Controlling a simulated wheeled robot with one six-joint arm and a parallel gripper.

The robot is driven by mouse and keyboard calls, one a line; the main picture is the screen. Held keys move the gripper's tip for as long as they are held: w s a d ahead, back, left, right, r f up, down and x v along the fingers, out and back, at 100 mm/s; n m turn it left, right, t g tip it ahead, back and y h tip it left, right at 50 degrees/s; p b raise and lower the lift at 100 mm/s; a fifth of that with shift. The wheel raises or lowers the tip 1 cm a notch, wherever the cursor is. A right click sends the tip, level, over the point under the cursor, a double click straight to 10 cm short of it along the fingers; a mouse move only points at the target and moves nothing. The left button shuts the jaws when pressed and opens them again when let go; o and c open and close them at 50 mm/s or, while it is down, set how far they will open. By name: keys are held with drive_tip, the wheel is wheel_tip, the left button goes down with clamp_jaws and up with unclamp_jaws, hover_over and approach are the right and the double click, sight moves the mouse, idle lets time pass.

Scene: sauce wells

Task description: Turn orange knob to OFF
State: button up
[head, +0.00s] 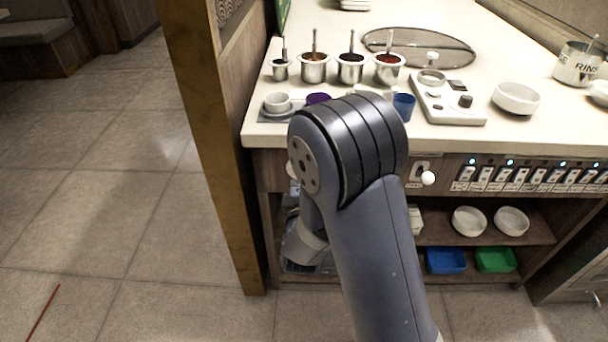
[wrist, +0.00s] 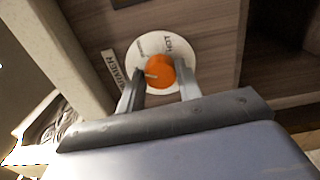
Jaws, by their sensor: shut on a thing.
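The orange knob (wrist: 160,71) shows in the wrist view, at the middle of a round white dial plate (wrist: 183,48) on the wooden counter front. The plate carries the word HOT at its upper right and smaller lettering at its left. A light pointer mark shows on the knob's left side. My gripper (wrist: 160,76) has one finger on each side of the knob and is shut on it. In the head view my arm hides the orange knob and the gripper.
A WARMER label (wrist: 115,72) sits beside the dial. In the head view the countertop (head: 462,55) holds sauce wells (head: 314,72), a blue cup (head: 403,106) and a white bowl (head: 516,98). A row of switches (head: 530,176) lines the front. Open floor lies at the left.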

drive_tip(key=n+p, duration=0.2)
drive_tip(key=n, duration=0.3)
idle(0.6)
drive_tip(key=o, duration=1)
drive_tip(key=shift+c, duration=0.2)
drive_tip(key=shift+s, duration=0.15)
drive_tip(key=s, duration=1)
drive_tip(key=shift+s+a+p, duration=0.2)
drive_tip(key=shift+s+p, duration=0.1)
drive_tip(key=shift+w, duration=0.1)
